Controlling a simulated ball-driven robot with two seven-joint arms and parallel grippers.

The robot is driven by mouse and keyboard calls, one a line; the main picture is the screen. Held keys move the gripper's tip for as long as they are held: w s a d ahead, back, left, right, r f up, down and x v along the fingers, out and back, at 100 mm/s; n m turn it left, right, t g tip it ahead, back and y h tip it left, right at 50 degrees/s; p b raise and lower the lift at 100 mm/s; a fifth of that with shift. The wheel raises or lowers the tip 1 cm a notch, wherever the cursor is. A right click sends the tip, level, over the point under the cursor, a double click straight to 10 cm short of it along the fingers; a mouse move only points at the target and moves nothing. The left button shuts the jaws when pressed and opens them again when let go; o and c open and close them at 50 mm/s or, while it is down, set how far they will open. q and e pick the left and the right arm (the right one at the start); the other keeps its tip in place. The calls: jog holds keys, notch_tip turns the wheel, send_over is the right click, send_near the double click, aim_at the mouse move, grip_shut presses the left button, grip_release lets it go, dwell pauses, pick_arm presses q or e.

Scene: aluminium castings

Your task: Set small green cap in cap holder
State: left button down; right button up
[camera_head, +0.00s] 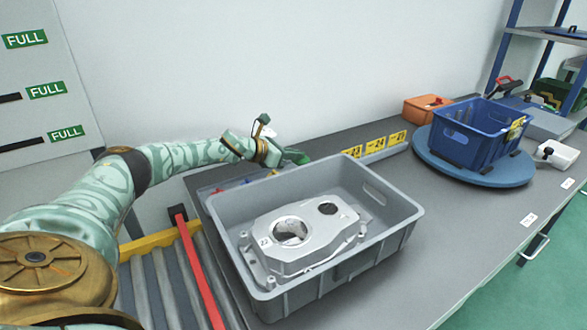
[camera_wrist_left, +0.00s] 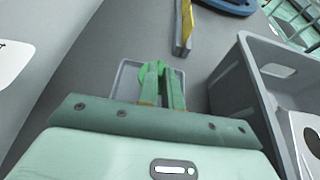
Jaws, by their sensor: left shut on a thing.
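My left gripper (camera_head: 294,158) reaches over the bench behind the grey crate. In the left wrist view its green fingers (camera_wrist_left: 162,98) are closed on the small green cap (camera_wrist_left: 150,72), which shows as a brighter green rounded edge at the fingertips. A small grey tray (camera_wrist_left: 126,78) lies behind and below the fingers; I cannot tell whether it is the cap holder. The gap between cap and tray is also unclear. In the head view the cap cannot be told apart from the green fingers. My right gripper is in neither view.
The grey crate (camera_head: 401,221) holds an aluminium casting (camera_head: 290,258). A yellow-labelled rail (camera_head: 384,151) stands behind it. A blue crate (camera_head: 470,149) sits on a round blue turntable (camera_head: 430,168), near an orange box (camera_head: 420,110). The roller conveyor (camera_head: 166,285) is at front left.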

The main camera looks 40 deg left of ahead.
pick_arm(q)
jog(key=f+b, duration=0.1)
jog(key=f, duration=0.2)
jog(key=shift+w+a+f+b, duration=0.15)
jog(key=shift+a+f+b, duration=0.05)
jog(key=shift+f+b, duration=0.2)
jog(key=shift+r, duration=0.1)
jog(key=c, duration=2)
grip_release()
jog(key=shift+f, duration=0.2)
jog(key=o, duration=0.4)
jog(key=shift+r, duration=0.1)
